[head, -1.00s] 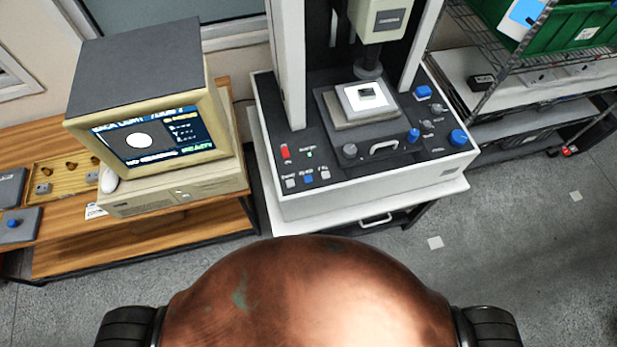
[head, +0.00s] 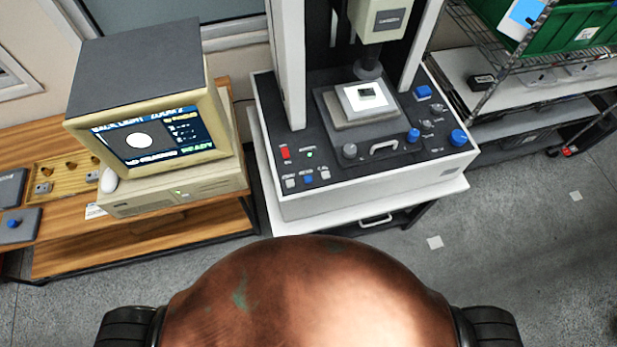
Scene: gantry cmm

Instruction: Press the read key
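The measuring machine (head: 365,178) stands on a white bench in the middle of the head view. On the front left of its black panel is a row of small keys: a white key (head: 290,183), a blue key (head: 308,179) and another white key (head: 325,174). Their labels are too small to read surely, so I cannot tell which is the read key. A red switch (head: 285,153) and a lit green lamp (head: 310,154) sit behind the row. None of these keys is covered. Neither of my grippers is in view.
Left of the machine, a beige computer (head: 165,140) with a lit screen stands on a wooden table (head: 150,245), beside a wooden tray (head: 60,185). A small part (head: 368,97) lies on the bright stage. Blue knobs sit at the panel's right. A rack with a green crate (head: 550,35) stands right.

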